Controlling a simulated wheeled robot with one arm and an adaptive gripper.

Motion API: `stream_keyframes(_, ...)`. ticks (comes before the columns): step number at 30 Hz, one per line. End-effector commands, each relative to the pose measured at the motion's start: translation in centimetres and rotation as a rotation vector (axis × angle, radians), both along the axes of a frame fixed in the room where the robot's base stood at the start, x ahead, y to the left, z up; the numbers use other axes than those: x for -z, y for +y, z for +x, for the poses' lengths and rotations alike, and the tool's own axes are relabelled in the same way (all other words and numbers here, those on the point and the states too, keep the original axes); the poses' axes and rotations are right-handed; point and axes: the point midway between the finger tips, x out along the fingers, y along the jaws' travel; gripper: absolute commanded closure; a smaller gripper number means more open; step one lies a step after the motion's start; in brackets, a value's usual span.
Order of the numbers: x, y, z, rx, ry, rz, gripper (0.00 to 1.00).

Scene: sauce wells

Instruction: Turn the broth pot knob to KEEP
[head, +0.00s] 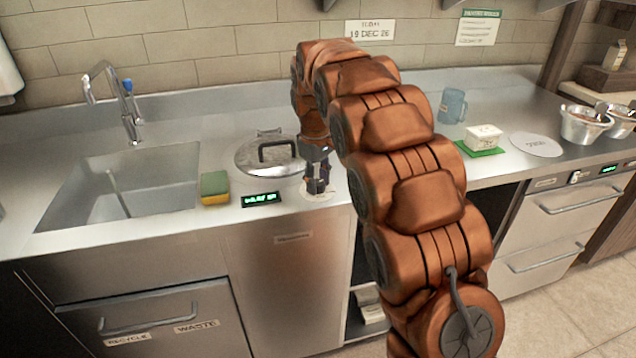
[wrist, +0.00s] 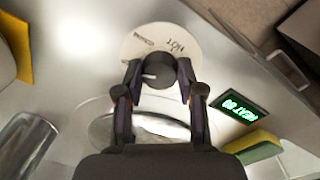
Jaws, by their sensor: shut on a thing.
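The broth pot knob (wrist: 158,72) is a dark round knob with a pale mark, set on a white printed dial disc (wrist: 140,40). The disc's lettering is partly readable, including what looks like HOT. My gripper (wrist: 159,70) has one finger on each side of the knob and is shut on it. In the head view my gripper (head: 317,186) points down at the dial disc (head: 326,195), hiding the knob. The lidded broth pot (head: 252,160) is set in the counter to the left. A green-lit display (head: 261,199) stands beside it; the wrist view also shows this display (wrist: 240,107), its text apparently starting with HEAT.
A green and yellow sponge (head: 214,187) lies left of the display, by the sink (head: 150,190). My arm crosses the counter's middle.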

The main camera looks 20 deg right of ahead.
Motion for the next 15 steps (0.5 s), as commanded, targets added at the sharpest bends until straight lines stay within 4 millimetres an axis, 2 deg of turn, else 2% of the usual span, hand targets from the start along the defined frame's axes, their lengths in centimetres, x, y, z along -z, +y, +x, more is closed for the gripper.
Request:
stream_keyframes(6,0.15,0.08,-0.08,-0.092,0.003,0.000,0.97)
stream_keyframes(15,0.10,0.05,-0.08,-0.136,0.004,0.000,0.97)
